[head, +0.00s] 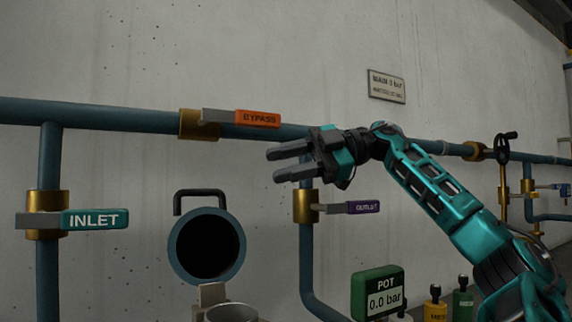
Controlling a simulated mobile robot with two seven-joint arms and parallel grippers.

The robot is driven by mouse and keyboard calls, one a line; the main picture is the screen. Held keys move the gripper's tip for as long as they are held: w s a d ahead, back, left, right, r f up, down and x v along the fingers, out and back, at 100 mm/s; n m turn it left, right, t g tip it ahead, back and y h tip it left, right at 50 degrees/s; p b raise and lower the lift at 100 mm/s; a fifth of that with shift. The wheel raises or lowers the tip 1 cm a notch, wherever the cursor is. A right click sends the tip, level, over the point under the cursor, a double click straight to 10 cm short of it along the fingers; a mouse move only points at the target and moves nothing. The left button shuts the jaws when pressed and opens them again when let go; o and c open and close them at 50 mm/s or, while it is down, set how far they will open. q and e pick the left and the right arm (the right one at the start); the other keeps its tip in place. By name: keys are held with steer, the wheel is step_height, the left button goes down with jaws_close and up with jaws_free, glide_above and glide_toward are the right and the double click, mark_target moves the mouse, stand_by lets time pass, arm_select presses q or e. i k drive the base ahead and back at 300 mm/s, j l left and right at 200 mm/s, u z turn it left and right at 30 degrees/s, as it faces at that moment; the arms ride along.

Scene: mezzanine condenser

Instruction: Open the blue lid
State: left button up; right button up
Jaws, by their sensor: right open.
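The blue lid (178,268) appears as a round blue rim around a dark inner face, left of centre in the head view. It stands upright, with a black bar handle (200,193) at its top. A pale hinge block (212,294) is below it, beside the grey rim of a pot (232,312) cut off by the bottom edge. My right gripper (274,166) is open and empty, pointing left, up and to the right of the lid and apart from its handle. My left gripper is not in view.
Blue pipes run along the wall with INLET (94,219), BYPASS (258,118) and OUTLET (363,208) valve levers. A green POT gauge (376,279) reading 0.0 bar and small yellow (435,306) and green (463,300) containers stand lower right.

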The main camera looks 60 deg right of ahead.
mark_target(206, 245)
steer(key=k, duration=1.5)
